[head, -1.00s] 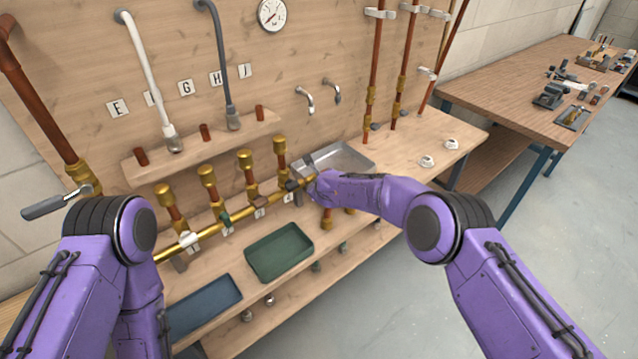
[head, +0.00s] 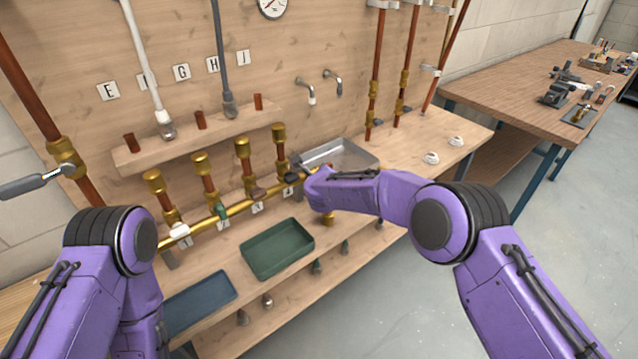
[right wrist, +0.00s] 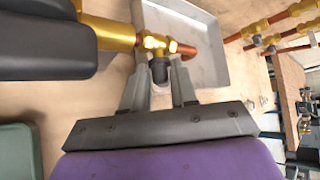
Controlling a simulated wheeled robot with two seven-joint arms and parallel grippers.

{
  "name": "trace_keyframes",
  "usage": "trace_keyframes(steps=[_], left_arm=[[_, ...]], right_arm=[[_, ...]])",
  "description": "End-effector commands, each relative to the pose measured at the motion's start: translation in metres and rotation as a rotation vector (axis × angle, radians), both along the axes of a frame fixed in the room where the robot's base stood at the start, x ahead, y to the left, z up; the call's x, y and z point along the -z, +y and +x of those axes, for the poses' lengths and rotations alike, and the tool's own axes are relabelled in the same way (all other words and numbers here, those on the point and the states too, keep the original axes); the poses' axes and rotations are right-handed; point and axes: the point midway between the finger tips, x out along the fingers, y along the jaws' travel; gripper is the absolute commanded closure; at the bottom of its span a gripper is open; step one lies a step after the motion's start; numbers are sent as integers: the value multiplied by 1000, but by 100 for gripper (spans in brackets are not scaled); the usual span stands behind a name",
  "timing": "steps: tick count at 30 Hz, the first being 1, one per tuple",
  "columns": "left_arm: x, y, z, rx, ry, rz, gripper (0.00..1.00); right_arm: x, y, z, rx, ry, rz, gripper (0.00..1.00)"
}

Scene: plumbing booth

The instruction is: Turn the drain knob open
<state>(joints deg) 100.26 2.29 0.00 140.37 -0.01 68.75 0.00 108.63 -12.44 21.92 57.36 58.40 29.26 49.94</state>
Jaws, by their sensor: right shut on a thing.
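The drain knob (right wrist: 160,72) is a small dark knob under a brass tee (right wrist: 155,42) at the end of the brass manifold pipe, in the right wrist view. My right gripper (right wrist: 159,90) has one finger on each side of it and is shut on it. In the head view, my right gripper (head: 304,186) is at the right end of the brass manifold (head: 238,208), in front of the metal sink; the arm hides the knob there. My left arm is at the lower left, but its gripper is out of view.
Several valve handles sit along the manifold, among them a white one (head: 179,231), a green one (head: 220,211) and a black one (head: 291,177). A metal sink (head: 365,158) lies behind the gripper. A green tray (head: 277,262) and a blue tray (head: 200,305) lie in front.

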Motion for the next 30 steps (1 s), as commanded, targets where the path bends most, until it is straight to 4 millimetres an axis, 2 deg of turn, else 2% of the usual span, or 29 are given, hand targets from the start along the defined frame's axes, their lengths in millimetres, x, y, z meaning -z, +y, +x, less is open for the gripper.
trace_keyframes(steps=[3,4,5,6,17,20,30], left_arm=[[-1,0,0,0,0,0,56],[-1,0,0,0,0,0,56],[-1,0,0,0,0,0,56],[-1,0,0,0,0,0,56],[2,0,0,0,0,0,56],[7,0,0,0,0,0,56],[24,0,0,0,0,0,56]], right_arm=[[0,-1,0,2,1,0,100],[0,-1,0,2,1,0,69],[0,-1,0,2,1,0,59],[0,-1,0,1,2,0,56],[-3,-1,-5,0,1,0,56],[-9,-1,-16,0,1,-1,56],[-45,-3,-75,1,1,2,56]])
